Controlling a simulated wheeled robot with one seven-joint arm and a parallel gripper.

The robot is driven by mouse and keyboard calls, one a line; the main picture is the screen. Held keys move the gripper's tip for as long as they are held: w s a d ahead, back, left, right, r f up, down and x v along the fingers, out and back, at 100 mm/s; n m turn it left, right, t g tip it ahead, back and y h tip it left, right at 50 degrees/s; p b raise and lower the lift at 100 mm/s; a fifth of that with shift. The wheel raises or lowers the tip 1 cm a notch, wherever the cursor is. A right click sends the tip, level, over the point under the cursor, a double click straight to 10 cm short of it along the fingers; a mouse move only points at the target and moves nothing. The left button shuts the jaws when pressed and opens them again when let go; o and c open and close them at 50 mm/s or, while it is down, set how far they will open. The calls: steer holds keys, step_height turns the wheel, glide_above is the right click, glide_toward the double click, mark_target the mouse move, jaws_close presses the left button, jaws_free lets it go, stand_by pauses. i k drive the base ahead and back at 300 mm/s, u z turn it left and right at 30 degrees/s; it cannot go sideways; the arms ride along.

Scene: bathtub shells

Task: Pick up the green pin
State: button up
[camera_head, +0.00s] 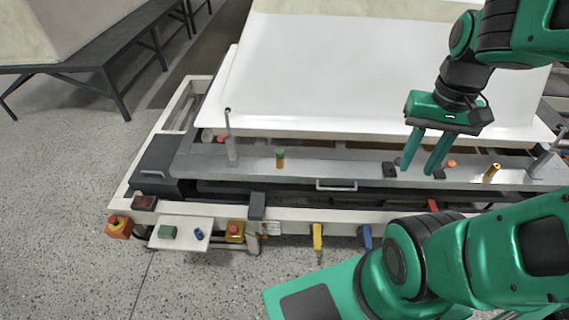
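The green pin, a small upright brass-coloured pin with a green top (280,159), stands on the grey metal rail along the front of the white shell. My gripper (418,169) is green and points down over the same rail, well to the right of the pin. Its two fingers are apart, with no object visible between them. The fingertips are close to the rail; I cannot tell whether they touch it.
Another brass pin (492,173) and a small orange piece (452,163) are on the rail right of my gripper. A thin grey post (230,135) rises left of the green pin. The white shell (370,75) lies behind. Yellow (317,237) and blue (364,237) handles are at the front.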

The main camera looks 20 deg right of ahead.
mark_target(280, 152)
steer(key=z, duration=0.95)
steer(key=k, duration=0.55)
steer(key=u, duration=0.8)
steer(key=i, duration=1)
